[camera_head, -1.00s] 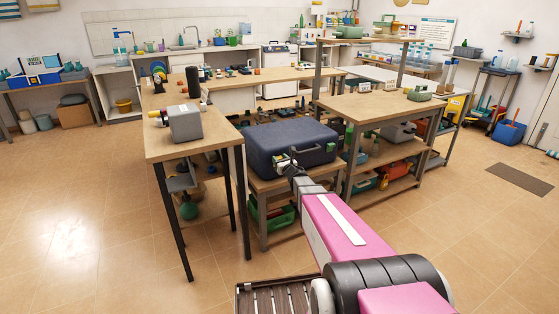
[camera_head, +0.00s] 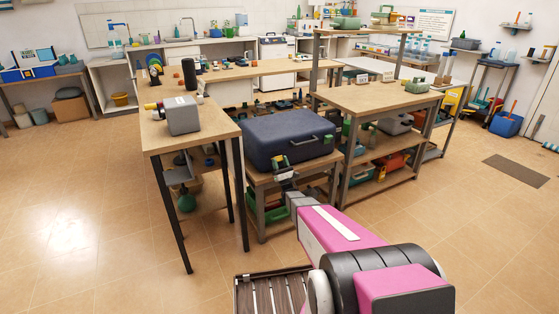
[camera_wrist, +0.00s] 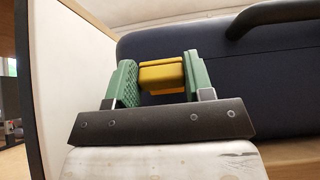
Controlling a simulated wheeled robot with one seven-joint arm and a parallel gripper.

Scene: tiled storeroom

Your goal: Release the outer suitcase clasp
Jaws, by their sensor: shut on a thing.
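The dark blue suitcase (camera_head: 285,140) lies on a low wooden shelf table, with its handle (camera_head: 307,147) on the front side. In the wrist view the suitcase front (camera_wrist: 240,95) fills the upper right, with part of the dark handle (camera_wrist: 275,15) at top right. A yellow clasp (camera_wrist: 161,76) is on the suitcase front, left of the handle. My gripper (camera_wrist: 161,80) has its green fingers on either side of the clasp and is shut on it. In the head view my gripper (camera_head: 281,165) is at the suitcase's front left.
A wooden table (camera_head: 195,143) with a grey box (camera_head: 183,115) stands close on the left of the suitcase. In the wrist view a pale panel (camera_wrist: 55,75) is near my gripper's left. A shelved bench (camera_head: 375,97) stands at right. Tiled floor is open in front.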

